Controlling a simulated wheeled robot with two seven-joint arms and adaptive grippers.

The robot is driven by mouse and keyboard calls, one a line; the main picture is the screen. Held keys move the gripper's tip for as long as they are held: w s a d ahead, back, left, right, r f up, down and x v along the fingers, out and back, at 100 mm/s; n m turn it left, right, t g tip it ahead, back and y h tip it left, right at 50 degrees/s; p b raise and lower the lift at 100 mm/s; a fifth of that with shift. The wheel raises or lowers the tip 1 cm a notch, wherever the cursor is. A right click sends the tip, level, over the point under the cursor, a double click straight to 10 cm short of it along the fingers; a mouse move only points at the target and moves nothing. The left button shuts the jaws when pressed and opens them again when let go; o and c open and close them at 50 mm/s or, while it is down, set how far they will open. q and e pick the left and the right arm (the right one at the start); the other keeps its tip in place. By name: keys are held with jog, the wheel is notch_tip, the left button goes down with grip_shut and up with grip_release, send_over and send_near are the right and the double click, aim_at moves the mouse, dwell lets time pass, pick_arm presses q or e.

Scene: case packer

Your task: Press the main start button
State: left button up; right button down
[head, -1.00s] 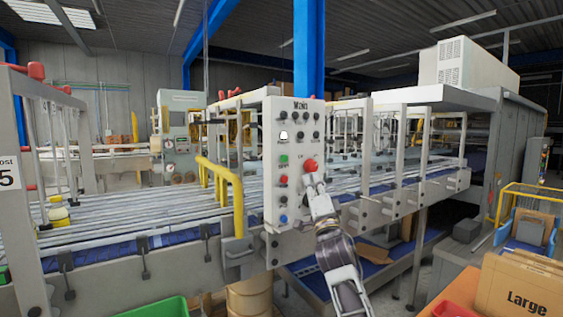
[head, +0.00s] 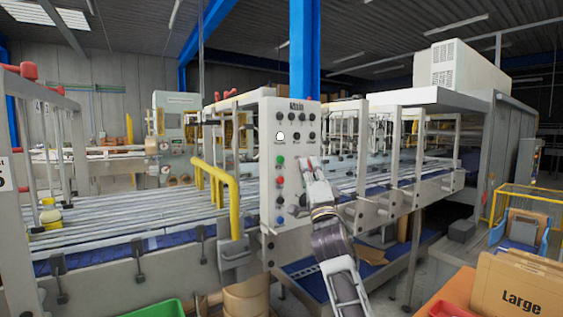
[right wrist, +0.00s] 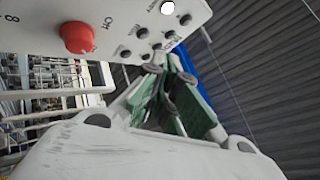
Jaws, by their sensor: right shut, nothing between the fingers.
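The grey control panel (head: 291,115) marked Main stands upright at the middle of the head view. It carries a green button (head: 280,160), a lit white button (head: 280,136), a red button (head: 281,199), a blue button and several black knobs. My right gripper (head: 307,164) is shut and empty in front of the panel's right side, right of the green button. There, the gripper's fingers (right wrist: 168,88) are apart from that button. My left gripper is not in view.
A yellow rail (head: 225,195) stands left of the panel. The conveyor (head: 130,225) runs behind it. A Large carton (head: 522,287) is at the lower right, and a green bin (head: 160,309) is at the bottom.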

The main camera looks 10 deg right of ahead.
aim_at(281, 159)
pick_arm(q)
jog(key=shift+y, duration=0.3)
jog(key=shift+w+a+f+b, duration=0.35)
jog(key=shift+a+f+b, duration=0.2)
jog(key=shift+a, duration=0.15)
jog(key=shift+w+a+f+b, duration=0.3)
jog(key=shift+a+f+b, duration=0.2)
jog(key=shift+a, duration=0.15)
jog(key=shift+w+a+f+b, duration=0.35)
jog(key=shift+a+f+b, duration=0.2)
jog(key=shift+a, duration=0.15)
pick_arm(e)
jog(key=shift+w+a, duration=0.5)
jog(key=shift+w, duration=0.8)
jog(key=shift+w+a, duration=0.45)
jog(key=shift+w, duration=0.85)
jog(key=shift+w+a, duration=0.5)
jog(key=shift+w, duration=0.8)
